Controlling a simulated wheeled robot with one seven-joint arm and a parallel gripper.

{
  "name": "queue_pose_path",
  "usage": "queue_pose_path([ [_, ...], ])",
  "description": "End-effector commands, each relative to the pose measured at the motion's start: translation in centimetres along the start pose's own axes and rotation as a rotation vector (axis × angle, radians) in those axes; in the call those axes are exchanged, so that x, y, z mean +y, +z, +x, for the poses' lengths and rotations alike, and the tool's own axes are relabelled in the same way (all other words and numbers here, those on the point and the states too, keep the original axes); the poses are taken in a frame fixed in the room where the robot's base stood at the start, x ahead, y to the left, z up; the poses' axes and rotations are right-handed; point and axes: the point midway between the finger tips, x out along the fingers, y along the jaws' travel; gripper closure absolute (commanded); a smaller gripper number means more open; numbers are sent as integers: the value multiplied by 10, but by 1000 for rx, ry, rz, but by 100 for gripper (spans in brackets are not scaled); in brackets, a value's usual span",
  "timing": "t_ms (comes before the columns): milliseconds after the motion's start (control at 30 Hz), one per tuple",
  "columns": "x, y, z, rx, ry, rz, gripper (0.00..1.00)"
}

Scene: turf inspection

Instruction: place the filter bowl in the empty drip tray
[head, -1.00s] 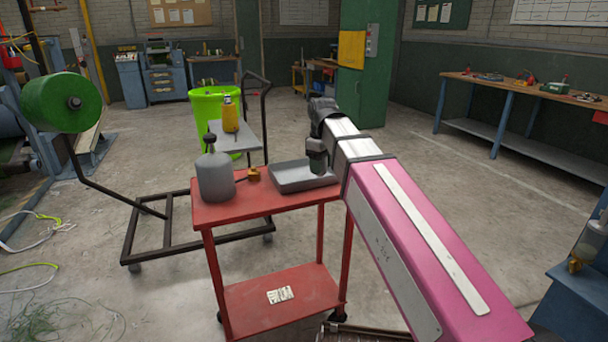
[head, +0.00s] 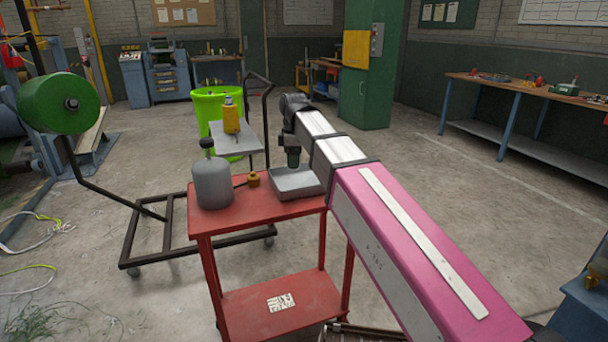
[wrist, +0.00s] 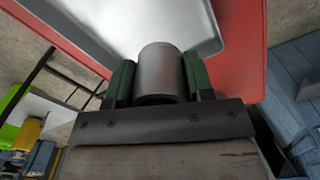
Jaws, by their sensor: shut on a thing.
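The filter bowl (wrist: 160,72) is a smooth grey metal cylinder in the wrist view. My gripper (wrist: 158,82) is shut on it, with a green finger against each side. The drip tray (wrist: 203,46) is a shallow grey pan with a pale raised rim, just beyond the bowl in that view. In the head view my gripper (head: 292,157) points down over the back of the drip tray (head: 300,194), and my arm covers the tray's right side. The tray's visible floor is bare. I cannot tell whether the bowl touches it.
The tray sits on a red cart (head: 246,208). A grey jug with a black cap (head: 212,184) and a small brass fitting (head: 253,179) stand to its left. A yellow bottle (head: 230,117) stands on a trolley behind. Open floor lies to the right.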

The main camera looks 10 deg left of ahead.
Motion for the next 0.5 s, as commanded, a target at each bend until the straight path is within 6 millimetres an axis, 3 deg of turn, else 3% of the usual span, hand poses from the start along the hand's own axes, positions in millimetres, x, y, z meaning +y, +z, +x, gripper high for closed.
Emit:
queue_pose_path([
  [200, 28, 24, 21, 0, 0, 2, 81],
  [500, 34, 31, 36, 0, 0, 0, 82],
])
